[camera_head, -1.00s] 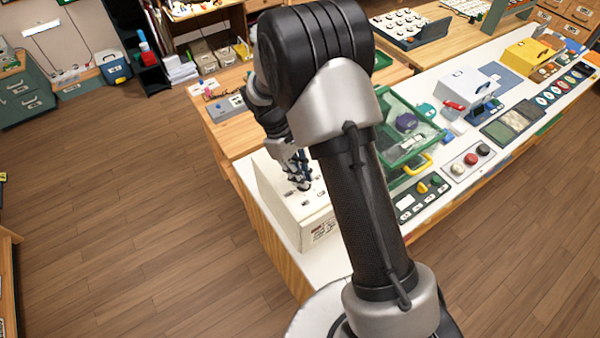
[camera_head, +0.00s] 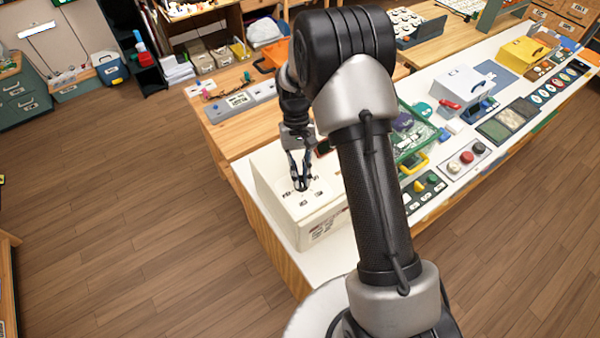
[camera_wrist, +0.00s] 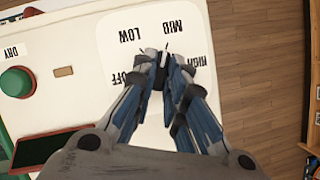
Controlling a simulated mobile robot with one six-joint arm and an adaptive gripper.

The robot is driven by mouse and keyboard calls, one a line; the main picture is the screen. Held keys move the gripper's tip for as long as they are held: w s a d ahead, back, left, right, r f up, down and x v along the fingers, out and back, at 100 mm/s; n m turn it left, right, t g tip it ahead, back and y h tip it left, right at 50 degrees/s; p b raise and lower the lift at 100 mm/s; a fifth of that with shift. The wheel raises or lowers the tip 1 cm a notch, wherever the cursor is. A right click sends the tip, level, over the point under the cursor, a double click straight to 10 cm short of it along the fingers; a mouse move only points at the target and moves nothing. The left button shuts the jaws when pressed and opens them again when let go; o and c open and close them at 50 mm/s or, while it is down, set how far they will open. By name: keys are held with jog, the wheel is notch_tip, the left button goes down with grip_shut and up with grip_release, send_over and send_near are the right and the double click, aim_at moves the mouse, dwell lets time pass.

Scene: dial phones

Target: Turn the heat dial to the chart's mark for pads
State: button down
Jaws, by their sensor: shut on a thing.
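The heat dial (camera_wrist: 159,82) is a small dark knob on a white panel on top of a cream box (camera_head: 270,195). It is mostly hidden by my fingers. The panel's labels OFF, LOW (camera_wrist: 123,35), MED (camera_wrist: 172,27) and HIGH (camera_wrist: 201,60) appear upside down in the wrist view. My gripper (camera_wrist: 161,62) points down at the panel and is shut on the dial. It also shows in the head view (camera_head: 301,186). A pale line just beyond the fingertips points roughly towards MED. Printing (camera_head: 327,228) on the box's front is too small to read.
A green button (camera_wrist: 17,82) stands beside a DRY label (camera_wrist: 12,52). A dark screen with a red frame (camera_wrist: 45,150) lies near it. A green tray with a yellow handle (camera_head: 413,162) is right of my arm. Open floor lies left of the counter.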

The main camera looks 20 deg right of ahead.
jog(key=shift+m+y, duration=0.3)
jog(key=shift+m, duration=0.3)
jog(key=c, duration=1.6)
grip_release()
jog(key=v, duration=1.2)
jog(key=shift+s, duration=0.1)
